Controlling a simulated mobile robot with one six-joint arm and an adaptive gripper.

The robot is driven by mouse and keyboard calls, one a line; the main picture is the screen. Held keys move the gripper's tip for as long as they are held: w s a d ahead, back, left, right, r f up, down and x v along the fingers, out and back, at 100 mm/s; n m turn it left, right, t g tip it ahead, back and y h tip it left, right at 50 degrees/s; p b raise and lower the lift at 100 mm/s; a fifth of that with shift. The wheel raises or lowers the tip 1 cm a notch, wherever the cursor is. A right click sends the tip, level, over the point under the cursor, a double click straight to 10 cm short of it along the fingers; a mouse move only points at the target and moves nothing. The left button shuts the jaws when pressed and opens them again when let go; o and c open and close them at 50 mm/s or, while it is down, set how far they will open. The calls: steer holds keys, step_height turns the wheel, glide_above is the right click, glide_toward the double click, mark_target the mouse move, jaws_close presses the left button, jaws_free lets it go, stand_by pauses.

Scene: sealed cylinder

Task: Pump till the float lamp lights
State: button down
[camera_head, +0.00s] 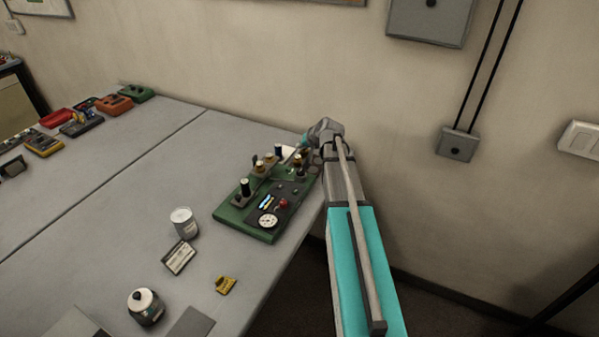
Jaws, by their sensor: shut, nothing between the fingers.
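A green panel (231,221) sits at the right edge of the grey table. It carries several dark and pale knobs, a round white dial (268,221), a red part (284,204) and small blue-and-white strips (266,201). I cannot tell which part is the pump or the float lamp, or whether any lamp is lit. My arm reaches in from the lower right. My gripper (300,147) is small in view, shut and empty, over the far right end of the panel. Whether it touches a knob there is unclear, and the arm's end hides part of that corner.
A pale can (184,222), a small card (179,258), a yellow tag (226,285) and a white-topped jar (145,305) stand or lie left of and before the panel. Several coloured devices (115,105) line the far left. The wall is close behind the table.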

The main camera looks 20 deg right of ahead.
mark_target(299, 170)
steer(key=shift+f+b, duration=4.2)
steer(key=shift+f, duration=0.1)
steer(key=shift+f, duration=0.25)
steer(key=shift+f+b, duration=0.2)
steer(key=shift+b, duration=0.25)
steer(key=shift+f+b, duration=0.85)
steer(key=shift+r, duration=0.2)
steer(key=shift+w+r+p, duration=0.1)
steer(key=shift+r+p, duration=1)
steer(key=shift+p, duration=0.2)
steer(key=shift+r+p, duration=2.5)
steer(key=shift+r, duration=0.05)
